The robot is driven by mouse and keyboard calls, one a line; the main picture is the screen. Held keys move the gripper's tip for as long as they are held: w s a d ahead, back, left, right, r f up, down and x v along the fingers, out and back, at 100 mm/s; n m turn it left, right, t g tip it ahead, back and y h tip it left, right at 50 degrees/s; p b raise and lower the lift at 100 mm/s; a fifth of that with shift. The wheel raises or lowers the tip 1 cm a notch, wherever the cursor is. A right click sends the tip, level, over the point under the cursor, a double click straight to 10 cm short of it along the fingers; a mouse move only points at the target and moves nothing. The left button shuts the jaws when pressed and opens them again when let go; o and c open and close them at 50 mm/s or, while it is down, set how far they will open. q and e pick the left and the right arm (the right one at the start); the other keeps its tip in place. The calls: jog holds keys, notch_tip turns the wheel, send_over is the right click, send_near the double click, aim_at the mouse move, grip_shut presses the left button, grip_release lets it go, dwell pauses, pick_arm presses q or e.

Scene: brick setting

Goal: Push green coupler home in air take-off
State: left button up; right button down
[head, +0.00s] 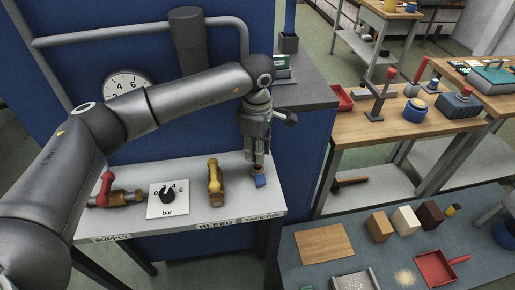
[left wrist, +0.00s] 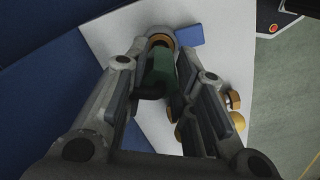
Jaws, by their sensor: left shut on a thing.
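My left gripper (head: 259,160) points down over the take-off end of the pale shelf. Its fingers are shut on the green coupler (left wrist: 163,70), which shows between them in the left wrist view. In the head view the fingers mostly hide the coupler. The brass air take-off (head: 257,171) is directly below the fingers, with a blue piece beside it (head: 260,181). In the left wrist view the far end of the coupler meets the brass ring of the take-off (left wrist: 160,39). I cannot tell how deep it sits. My right gripper is not in view.
The shelf (head: 228,209) also carries a red-handled supply valve (head: 106,188), a bar regulator plate (head: 168,200) and a yellow-handled bleed valve (head: 215,180). A blue panel (head: 150,22) with a gauge (head: 126,84) stands behind. Wooden benches (head: 360,126) are at right.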

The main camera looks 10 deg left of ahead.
pick_arm(q)
jog(key=shift+f+b, duration=1.2)
jog(key=shift+f, duration=0.3)
jog(key=o, duration=1.1)
jog(key=shift+o, duration=0.2)
jog(key=o, duration=0.3)
jog(key=shift+o, duration=0.2)
jog(key=shift+r, duration=0.15)
jog(key=shift+r+p, duration=1.25)
jog(key=shift+r, duration=1.7)
jog(key=shift+f, duration=0.1)
